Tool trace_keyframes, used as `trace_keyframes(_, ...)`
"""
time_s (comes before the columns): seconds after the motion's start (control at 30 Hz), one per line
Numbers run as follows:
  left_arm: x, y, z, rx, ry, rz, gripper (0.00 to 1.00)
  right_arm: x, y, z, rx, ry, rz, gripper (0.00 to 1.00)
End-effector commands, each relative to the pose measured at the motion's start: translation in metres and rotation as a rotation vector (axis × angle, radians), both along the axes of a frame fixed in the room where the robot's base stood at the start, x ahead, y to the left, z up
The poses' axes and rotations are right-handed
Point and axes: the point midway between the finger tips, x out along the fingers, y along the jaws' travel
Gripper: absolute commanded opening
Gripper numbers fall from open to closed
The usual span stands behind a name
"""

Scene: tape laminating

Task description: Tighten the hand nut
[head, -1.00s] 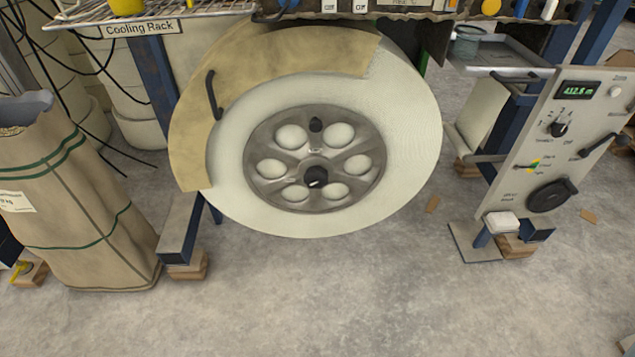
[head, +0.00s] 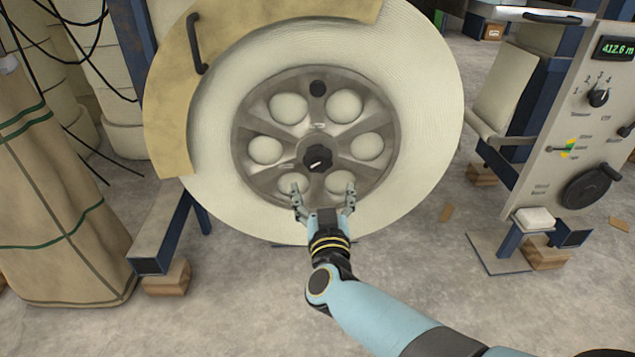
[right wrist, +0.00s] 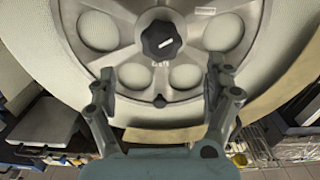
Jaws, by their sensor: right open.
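The hand nut (head: 317,158) is a black knob with a white mark at the centre of the round grey metal hub (head: 258,117). In the right wrist view the hand nut (right wrist: 161,40) shows above and between the fingers, with small lettering under it. My right gripper (head: 323,190) is open and empty in front of the hub's lower part, a little below the nut. In the right wrist view its two fingers (right wrist: 162,78) are spread wide, pointing up at the hub, and do not touch the nut. My left gripper is not in view.
The hub sits in a large white roll (head: 428,120), partly covered by a tan guard (head: 172,110) with a black handle (head: 194,45). A control panel (head: 572,130) stands at the right. A tall paper sack (head: 60,200) stands at the left.

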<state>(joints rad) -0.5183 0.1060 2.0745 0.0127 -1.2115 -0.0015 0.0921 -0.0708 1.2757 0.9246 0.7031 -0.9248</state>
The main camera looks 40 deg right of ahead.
Motion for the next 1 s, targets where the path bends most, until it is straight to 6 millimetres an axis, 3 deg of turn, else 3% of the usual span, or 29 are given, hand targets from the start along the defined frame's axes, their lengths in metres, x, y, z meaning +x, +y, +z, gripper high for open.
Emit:
trace_keyframes(0.27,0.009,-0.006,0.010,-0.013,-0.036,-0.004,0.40,0.035,-0.020,-0.001,-0.003,-0.005,0.002,0.86)
trace_keyframes(0.6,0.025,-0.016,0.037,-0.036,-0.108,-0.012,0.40,0.084,-0.051,-0.002,-0.003,-0.001,0.003,0.86)
trace_keyframes(1.0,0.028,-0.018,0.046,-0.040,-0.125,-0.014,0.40,0.094,-0.056,0.001,-0.001,-0.002,0.003,0.86)
